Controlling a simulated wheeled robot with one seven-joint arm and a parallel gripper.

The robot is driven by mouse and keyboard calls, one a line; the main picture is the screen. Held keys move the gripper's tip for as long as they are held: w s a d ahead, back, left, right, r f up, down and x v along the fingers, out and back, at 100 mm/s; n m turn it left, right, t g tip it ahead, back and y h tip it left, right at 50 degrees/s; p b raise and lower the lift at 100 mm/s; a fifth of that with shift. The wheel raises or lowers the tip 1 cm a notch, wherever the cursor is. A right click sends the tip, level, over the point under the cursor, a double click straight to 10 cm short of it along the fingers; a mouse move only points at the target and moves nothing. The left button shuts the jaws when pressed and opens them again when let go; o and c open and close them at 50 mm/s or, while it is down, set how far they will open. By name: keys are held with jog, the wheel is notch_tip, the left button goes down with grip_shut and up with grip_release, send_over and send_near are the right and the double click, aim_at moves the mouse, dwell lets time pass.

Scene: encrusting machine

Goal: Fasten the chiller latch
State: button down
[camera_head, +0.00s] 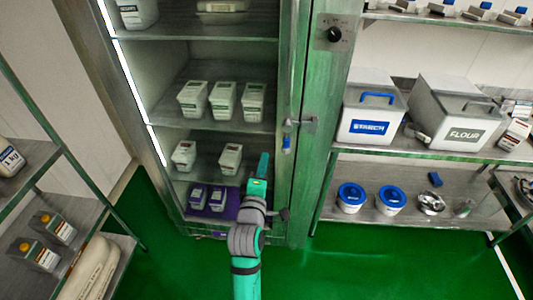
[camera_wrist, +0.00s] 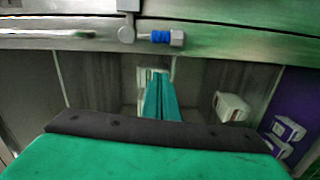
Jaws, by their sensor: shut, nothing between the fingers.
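The chiller (camera_head: 228,45) is a tall metal cabinet with shelves of white tubs. The latch (camera_head: 300,122) sits on the metal upright at its right side. Its handle has a blue part (camera_head: 286,143) that hangs down in the head view. In the wrist view the latch shows at the top, with a round pivot (camera_wrist: 126,34) and the blue part (camera_wrist: 161,37) to its right. My gripper (camera_head: 263,160) is shut and empty, below and left of the latch. The wrist view shows its teal fingers (camera_wrist: 162,98) together, apart from the latch. I cannot tell whether the latch is engaged.
A black knob (camera_head: 334,34) is on the cabinet upright above the latch. Right of it, shelves hold a flour bin (camera_head: 463,133), another bin (camera_head: 371,130) and blue-lidded tubs (camera_head: 351,194). A rack with bottles (camera_head: 54,226) stands at left. Green floor (camera_head: 350,265) is clear in front.

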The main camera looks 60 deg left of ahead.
jog(key=v, duration=0.4)
jog(key=shift+s+d, duration=0.15)
jog(key=shift+s, duration=0.15)
jog(key=shift+w, duration=0.1)
